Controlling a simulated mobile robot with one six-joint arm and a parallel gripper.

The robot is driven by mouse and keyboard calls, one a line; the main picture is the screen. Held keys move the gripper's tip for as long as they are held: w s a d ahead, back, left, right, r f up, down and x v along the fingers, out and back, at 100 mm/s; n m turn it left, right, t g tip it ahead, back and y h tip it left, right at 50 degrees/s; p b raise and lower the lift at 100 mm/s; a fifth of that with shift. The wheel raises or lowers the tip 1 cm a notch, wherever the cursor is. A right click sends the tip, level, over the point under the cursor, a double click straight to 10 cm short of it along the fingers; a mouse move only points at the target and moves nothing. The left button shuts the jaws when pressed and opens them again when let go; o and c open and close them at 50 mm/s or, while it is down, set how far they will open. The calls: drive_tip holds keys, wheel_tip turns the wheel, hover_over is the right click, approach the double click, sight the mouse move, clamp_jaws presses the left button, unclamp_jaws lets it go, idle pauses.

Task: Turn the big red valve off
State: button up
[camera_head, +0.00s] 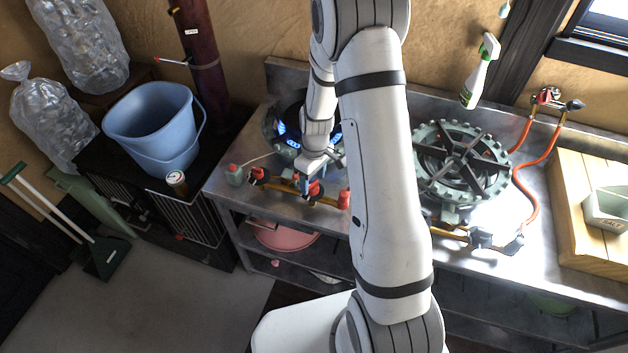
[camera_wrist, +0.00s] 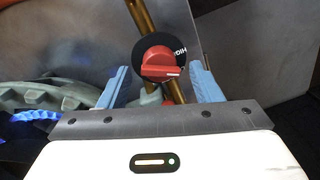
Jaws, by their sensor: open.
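A red valve knob (camera_wrist: 160,65) with a white mark and a black dial plate sits on a brass pipe in the wrist view. My gripper (camera_wrist: 160,67) is open, with one blue finger on each side of the knob; I cannot tell whether either finger touches it. In the head view my gripper (camera_head: 312,180) is at a red knob (camera_head: 314,189) in front of the left burner (camera_head: 285,130), which has blue flames. The flames also show at the left of the wrist view (camera_wrist: 35,115). My fingers partly hide the knob in the head view.
More red knobs (camera_head: 258,174) line the same pipe close by. A second burner (camera_head: 462,162) stands right of my arm, with a red hose (camera_head: 530,200). A blue bucket (camera_head: 150,125) and a jar (camera_head: 177,183) are at left. A spray bottle (camera_head: 480,72) is at the back.

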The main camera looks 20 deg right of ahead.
drive_tip(key=shift+f, duration=1)
